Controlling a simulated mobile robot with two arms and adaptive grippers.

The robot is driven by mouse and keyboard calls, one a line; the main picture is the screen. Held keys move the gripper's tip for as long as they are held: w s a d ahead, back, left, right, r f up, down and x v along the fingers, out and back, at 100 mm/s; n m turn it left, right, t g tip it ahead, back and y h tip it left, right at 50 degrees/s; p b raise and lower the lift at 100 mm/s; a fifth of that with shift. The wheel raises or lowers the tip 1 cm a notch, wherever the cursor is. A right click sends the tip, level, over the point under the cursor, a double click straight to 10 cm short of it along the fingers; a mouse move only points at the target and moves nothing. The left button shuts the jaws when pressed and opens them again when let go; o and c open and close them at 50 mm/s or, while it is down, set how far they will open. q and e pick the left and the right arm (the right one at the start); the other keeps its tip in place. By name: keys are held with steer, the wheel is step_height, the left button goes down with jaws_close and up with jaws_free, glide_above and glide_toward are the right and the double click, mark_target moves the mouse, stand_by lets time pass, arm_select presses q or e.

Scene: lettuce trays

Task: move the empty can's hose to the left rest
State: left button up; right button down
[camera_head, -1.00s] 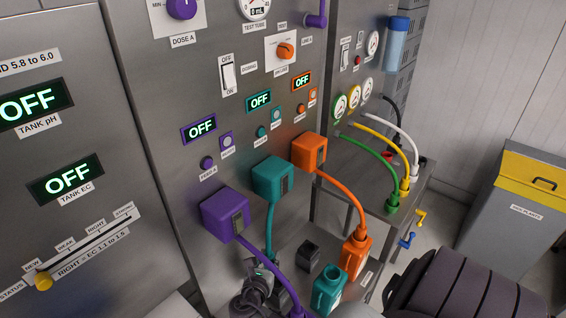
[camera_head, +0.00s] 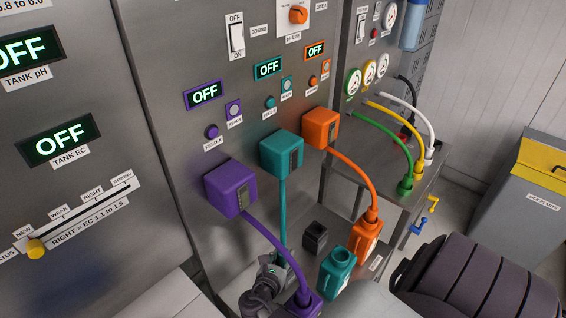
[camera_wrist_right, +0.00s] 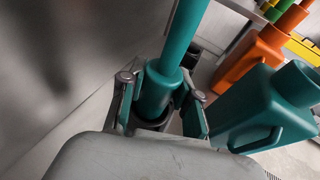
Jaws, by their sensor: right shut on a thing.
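The teal hose (camera_head: 283,212) hangs nearly straight down from the teal pump box. My right gripper (camera_head: 274,272) is shut on its thick lower end (camera_wrist_right: 157,90). In the right wrist view, a dark round holder (camera_wrist_right: 150,126) shows directly below the hose end; I cannot tell whether the end is in it or just above. The teal can (camera_head: 335,275) stands to the right with its neck open and no hose in it; it also shows in the right wrist view (camera_wrist_right: 262,105). A dark square rest (camera_head: 315,238) stands empty behind it. My left gripper is out of view.
The orange can (camera_head: 365,243) with its orange hose stands to the right. The purple can (camera_head: 306,306) with its purple hose is close in front of my right gripper. The steel panel (camera_head: 160,150) rises at the left. A yellow-lidded bin (camera_head: 515,205) stands far right.

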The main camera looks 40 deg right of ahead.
steer(key=shift+f, duration=0.1)
stand_by(0.4)
steer(key=shift+a+p, duration=0.1)
steer(key=shift+p, duration=0.35)
stand_by(0.6)
steer(key=shift+f+b, duration=0.5)
steer(key=shift+f, duration=0.1)
stand_by(0.4)
steer(key=c, duration=1.1)
jaws_free()
